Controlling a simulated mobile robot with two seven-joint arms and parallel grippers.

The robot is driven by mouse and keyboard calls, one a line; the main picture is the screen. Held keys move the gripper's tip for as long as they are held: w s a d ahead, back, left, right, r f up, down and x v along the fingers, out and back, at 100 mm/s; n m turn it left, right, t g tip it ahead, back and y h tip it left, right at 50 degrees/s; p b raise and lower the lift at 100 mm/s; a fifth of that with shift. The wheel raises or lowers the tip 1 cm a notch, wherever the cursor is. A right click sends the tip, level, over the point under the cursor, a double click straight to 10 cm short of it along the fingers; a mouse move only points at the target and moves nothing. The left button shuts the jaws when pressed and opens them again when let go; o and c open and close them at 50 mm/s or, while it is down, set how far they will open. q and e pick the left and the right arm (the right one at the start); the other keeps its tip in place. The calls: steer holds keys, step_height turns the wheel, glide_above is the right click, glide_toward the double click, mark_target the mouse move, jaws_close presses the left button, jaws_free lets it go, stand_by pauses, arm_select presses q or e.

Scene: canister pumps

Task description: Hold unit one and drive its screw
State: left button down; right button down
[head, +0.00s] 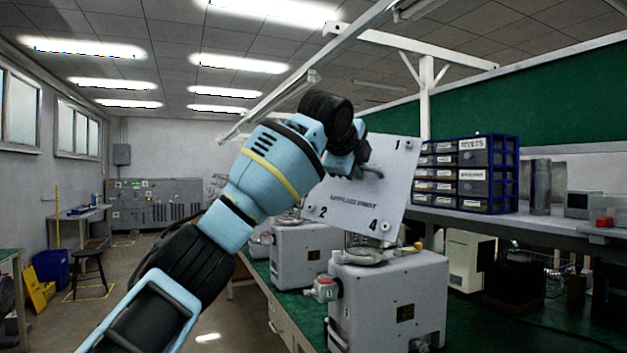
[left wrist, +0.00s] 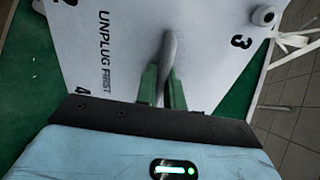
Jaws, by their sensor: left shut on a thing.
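A white cover plate (head: 352,195) printed with corner numbers and "UNPLUG FIRST" is tilted up above the grey pump units. Its lettering also shows in the left wrist view (left wrist: 104,50). My left gripper (head: 362,160) is shut on the plate's grey handle (left wrist: 169,48), with its green fingers (left wrist: 162,90) on either side. Small round screw heads show near the plate's corners, such as by number 4 (head: 385,227). The nearest grey pump unit (head: 395,300), marked 1, stands on the green bench below. The plate hides part of its top. My right gripper is out of view.
A second grey pump unit (head: 300,257) stands behind on the green bench (head: 285,310). A red-capped fitting (head: 325,288) sticks out from the nearest unit's left side. A blue drawer rack (head: 470,173) stands on the right-hand shelf. The floor at left is mostly open.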

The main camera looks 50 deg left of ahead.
arm_select(q)
steer(key=w+d+f+m+t+h, duration=0.1)
steer(key=d+f+m+h, duration=0.15)
steer(key=d, duration=0.85)
steer(key=w+d+f+m+t+h, duration=0.1)
steer(key=d+f+m+h, duration=0.15)
steer(key=d, duration=0.85)
steer(key=w+d+f+m+t+h, duration=0.1)
steer(key=d+f+h, duration=0.3)
steer(key=d, duration=0.6)
steer(key=s+d+f+t, duration=0.1)
steer(key=s+d+f, duration=0.3)
steer(key=d+f, duration=0.4)
steer(key=s+d+f, duration=0.5)
steer(key=d+f, duration=0.3)
steer(key=f, duration=0.4)
steer(key=s+d+f+t+h, duration=0.1)
steer(key=s+d+f, duration=0.4)
steer(key=d+f, duration=0.4)
steer(key=shift+f+t, duration=0.3)
steer(key=shift+f, duration=0.5)
steer(key=shift+a+f, duration=0.1)
steer(key=f+x, duration=0.1)
steer(key=x, duration=0.7)
steer(key=shift+w+f, duration=0.25)
